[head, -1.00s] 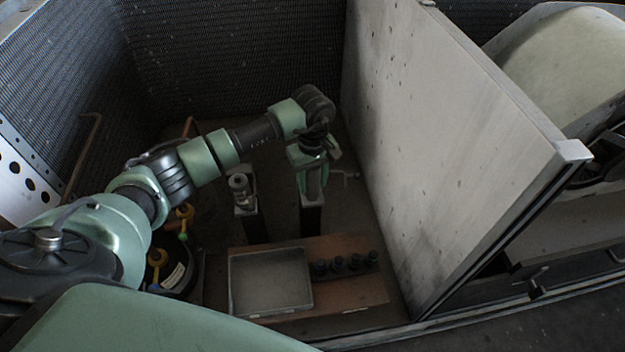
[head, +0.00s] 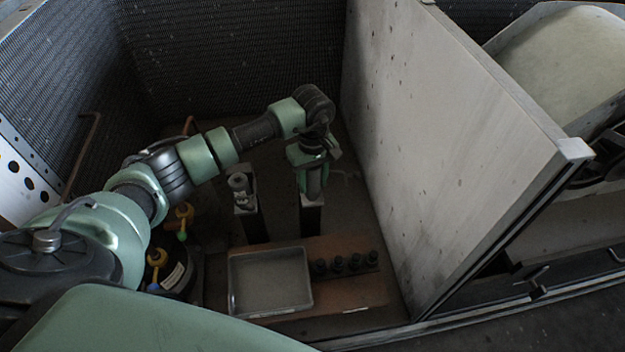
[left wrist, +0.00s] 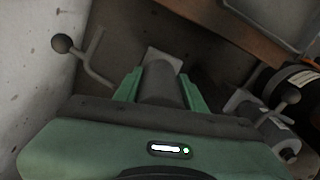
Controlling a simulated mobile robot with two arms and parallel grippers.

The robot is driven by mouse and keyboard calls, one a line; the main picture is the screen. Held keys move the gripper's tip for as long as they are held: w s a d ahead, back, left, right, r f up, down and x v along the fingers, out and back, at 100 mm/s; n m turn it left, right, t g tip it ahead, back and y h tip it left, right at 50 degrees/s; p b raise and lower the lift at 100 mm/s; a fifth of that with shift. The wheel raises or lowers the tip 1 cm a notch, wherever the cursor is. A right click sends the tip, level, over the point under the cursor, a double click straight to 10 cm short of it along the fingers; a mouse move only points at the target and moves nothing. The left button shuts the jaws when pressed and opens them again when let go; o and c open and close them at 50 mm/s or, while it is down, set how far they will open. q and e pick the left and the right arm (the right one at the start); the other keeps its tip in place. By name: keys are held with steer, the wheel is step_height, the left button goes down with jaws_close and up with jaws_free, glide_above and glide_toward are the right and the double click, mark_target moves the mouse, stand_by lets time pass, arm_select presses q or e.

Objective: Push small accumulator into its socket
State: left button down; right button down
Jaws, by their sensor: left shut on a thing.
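My left gripper (head: 313,186) points down over a dark post (head: 311,217) in the bay. In the left wrist view its two green fingers (left wrist: 160,86) are shut on a dark grey cylinder, which I take for the small accumulator (left wrist: 160,92). A pale square plate (left wrist: 165,57) shows just beyond the cylinder. The fingers and gripper body hide most of the cylinder, and I cannot tell how deep it sits in its socket. My right gripper is not in view.
A second post with a grey fitting (head: 240,187) stands left of the gripper. A ball-ended bent handle (left wrist: 64,44) is close by. A pale panel (head: 440,150) rises at right. A shallow tray (head: 308,300) and several black knobs (head: 338,264) are on a brown board.

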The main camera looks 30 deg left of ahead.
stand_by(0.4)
arm_select(q)
steer(key=c, duration=0.9)
jaws_free()
steer(key=shift+c, duration=0.2)
steer(key=shift+o, duration=1)
steer(key=shift+s, duration=0.1)
steer(key=shift+o, duration=0.3)
steer(key=shift+d, duration=0.1)
